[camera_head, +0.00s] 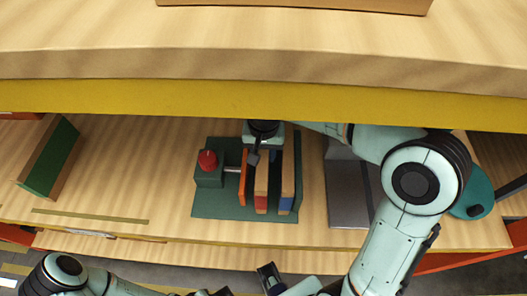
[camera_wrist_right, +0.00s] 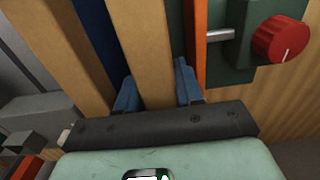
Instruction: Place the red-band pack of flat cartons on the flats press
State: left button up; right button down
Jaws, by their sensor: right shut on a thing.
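The red-band pack of flat cartons (camera_head: 261,188) stands upright on the green base of the flats press (camera_head: 225,208), between its orange plate (camera_head: 243,185) and a blue-band pack (camera_head: 287,188). My right gripper (camera_head: 256,156) is shut on the top of the red-band pack. In the right wrist view its blue fingers (camera_wrist_right: 157,92) lie on both sides of the tan pack (camera_wrist_right: 150,45); the band is out of sight there. Part of my left arm (camera_head: 65,272) shows along the bottom edge; the state of its gripper is unclear.
The press's red knob (camera_head: 207,160) is left of the orange plate. A grey plate (camera_head: 348,190) lies to the right, partly behind my right arm. A green-faced board (camera_head: 50,158) stands far left. Bare wood lies left of the press.

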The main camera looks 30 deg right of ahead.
jog(key=shift+f, duration=0.1)
jog(key=c, duration=0.7)
grip_release()
jog(key=shift+r, duration=0.25)
notch_tip(320, 180, up, 7)
jog(key=shift+r+p, duration=0.15)
jog(key=shift+p, duration=0.45)
